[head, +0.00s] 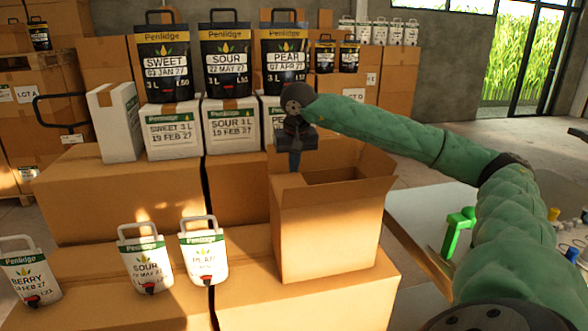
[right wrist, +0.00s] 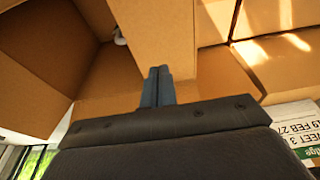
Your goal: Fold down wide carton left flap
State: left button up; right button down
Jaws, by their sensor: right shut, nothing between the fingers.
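The wide carton (head: 328,235) stands open-topped on a larger box at the middle right. Its left flap (head: 283,182) stands up at the left edge, partly hidden by my right gripper; in the right wrist view a brown panel (right wrist: 155,35), seemingly this flap, rises just beyond the fingers. The right flap (head: 373,188) sticks outward. My right gripper (head: 295,168) points down at the left flap, shut and empty; its fingertips (right wrist: 158,72) show together in the right wrist view. I cannot tell whether they touch the flap. My left gripper is out of view.
White pouches (head: 204,255) stand on the box left of the carton. Behind are white cartons (head: 174,130) with black pouches (head: 226,60) on top. A pale table (head: 420,212) with a green object (head: 459,230) is at the right, beneath my right arm.

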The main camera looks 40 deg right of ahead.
jog(key=w+d+p+v, duration=0.1)
jog(key=p+v, duration=0.4)
jog(key=v, duration=0.5)
jog(key=shift+w+r+p, duration=0.25)
jog(key=shift+w+p, duration=0.15)
jog(key=shift+w, duration=0.15)
jog(key=shift+d, duration=0.1)
